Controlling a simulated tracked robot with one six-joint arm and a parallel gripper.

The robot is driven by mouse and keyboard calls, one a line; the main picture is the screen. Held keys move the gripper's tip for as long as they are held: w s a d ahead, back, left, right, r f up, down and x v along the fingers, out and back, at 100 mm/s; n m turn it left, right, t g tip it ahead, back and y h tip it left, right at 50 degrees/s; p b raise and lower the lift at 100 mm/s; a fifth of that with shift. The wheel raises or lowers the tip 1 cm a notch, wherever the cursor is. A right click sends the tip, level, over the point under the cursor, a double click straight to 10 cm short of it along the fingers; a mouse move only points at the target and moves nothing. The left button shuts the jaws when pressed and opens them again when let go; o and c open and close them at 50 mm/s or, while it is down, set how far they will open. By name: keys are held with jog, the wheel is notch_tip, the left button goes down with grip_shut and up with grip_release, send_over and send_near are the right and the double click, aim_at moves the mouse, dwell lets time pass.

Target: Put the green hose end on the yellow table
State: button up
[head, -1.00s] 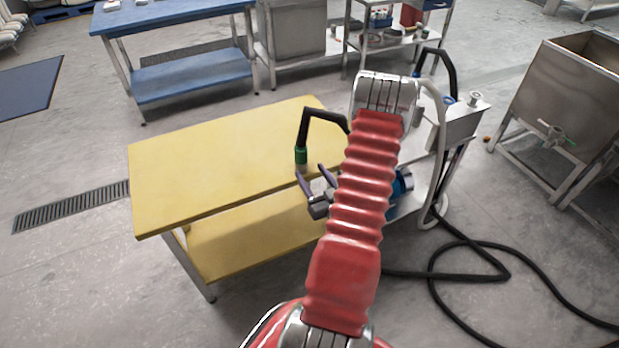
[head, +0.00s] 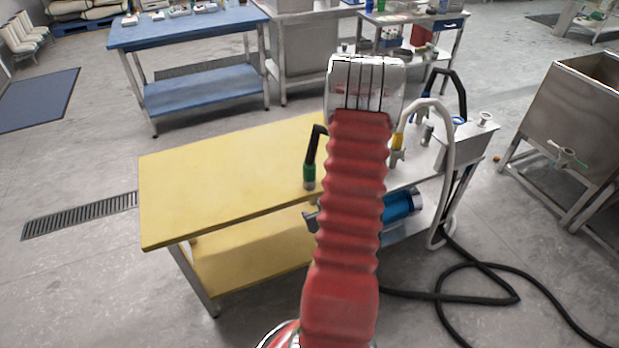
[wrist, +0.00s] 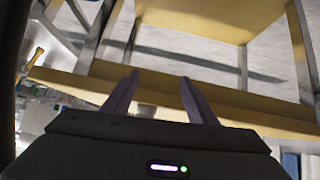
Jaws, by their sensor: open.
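The green hose end (head: 309,173) is a green collar with a pale tip on a bent black hose. In the head view it points down over the right part of the yellow table (head: 215,185); I cannot tell whether it touches the top. The rest of its hose is hidden behind my red arm. My gripper (wrist: 157,77) is open, with nothing between its fingers in the wrist view. In the head view only a small dark part of it shows, below the hose end near the table's front edge. The wrist view also shows the yellow table's edge (wrist: 75,83).
A metal cart right of the table carries a white hose with a yellow collar (head: 398,142), a black hose with a blue ring, and a blue cylinder (head: 398,206). A black hose (head: 480,265) loops on the floor. A blue table (head: 190,30) stands behind. The yellow top's left is clear.

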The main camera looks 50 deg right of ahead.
jog(key=w+a+r+n+g+y, duration=0.1)
jog(key=w+a+r, duration=0.2)
jog(key=a+r, duration=0.8)
jog(key=w+a+r+n+g+y, duration=0.1)
jog(key=w+a+r+g, duration=0.15)
jog(key=a+r, duration=0.85)
jog(key=s+a+r+n+y, duration=0.1)
jog(key=s+a+r, duration=0.2)
jog(key=a, duration=0.4)
jog(key=s+a+r+n+t+y, duration=0.1)
jog(key=s+a+r, duration=0.2)
jog(key=a+r, duration=0.3)
jog(key=s+a+r+n+y, duration=0.1)
jog(key=s+a+r, duration=0.2)
jog(key=a, duration=0.5)
jog(key=shift+r+n+y, duration=0.3)
jog(key=shift+r+n, duration=0.1)
jog(key=shift+r, duration=0.3)
jog(key=shift+c, duration=0.7)
